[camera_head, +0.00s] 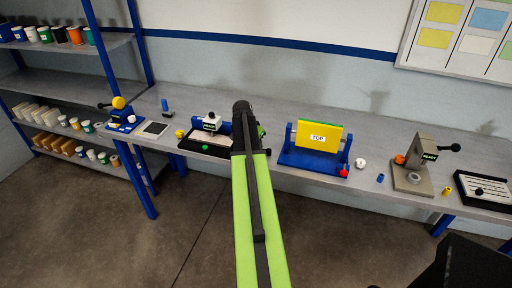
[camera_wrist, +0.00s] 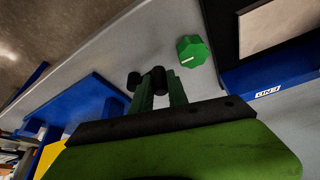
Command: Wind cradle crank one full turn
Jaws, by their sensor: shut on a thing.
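The cradle (camera_head: 300,161) is a blue stand on the bench, right of my arm. Its yellow panel (camera_head: 332,139), labelled TOP, sits upright between two posts. A red knob (camera_head: 344,172) is at its front right corner. In the wrist view the blue base (camera_wrist: 82,108) and part of the yellow panel (camera_wrist: 48,158) show at left. My gripper (camera_wrist: 160,92) is shut on a small black knob (camera_wrist: 158,79), seemingly the cradle crank's handle. Another dark rounded piece shows beside it. In the head view my arm hides the fingertips and crank.
A white round piece (camera_head: 361,163) and a grey stand with a black-knobbed lever (camera_head: 415,170) are to the right.

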